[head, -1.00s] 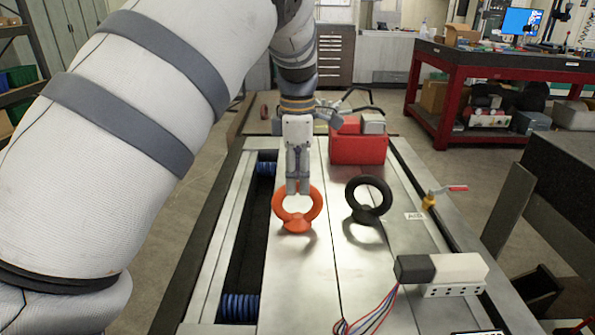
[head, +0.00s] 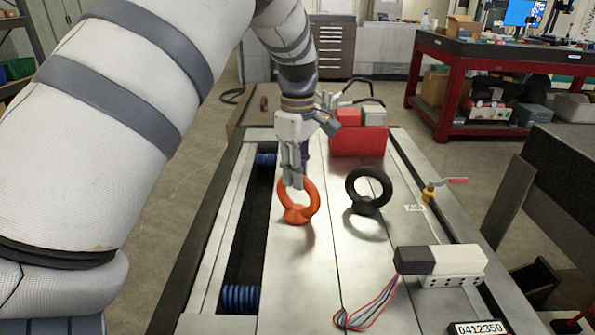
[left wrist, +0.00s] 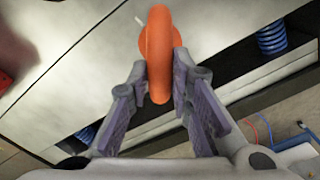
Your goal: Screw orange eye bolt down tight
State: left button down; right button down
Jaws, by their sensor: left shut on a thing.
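The orange eye bolt (head: 298,213) stands upright on the metal plate of the mould base (head: 318,277). My left gripper (head: 293,184) comes down from above and is shut on the top of its ring. In the left wrist view the two fingers (left wrist: 161,82) close on both sides of the orange ring (left wrist: 158,42). A black eye bolt (head: 368,191) stands to the right, apart from the gripper. My right gripper is not in view.
A red box (head: 358,141) stands behind the bolts. A black and white connector block (head: 440,262) with loose wires lies front right. A yellow valve with a red handle (head: 430,192) sits at the right edge. Blue springs (head: 240,298) line the left slot.

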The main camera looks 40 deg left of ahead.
pick_arm(q)
jog(key=shift+m, duration=1.1)
jog(key=shift+m, duration=0.7)
jog(key=m, duration=0.7)
jog(key=shift+m, duration=0.3)
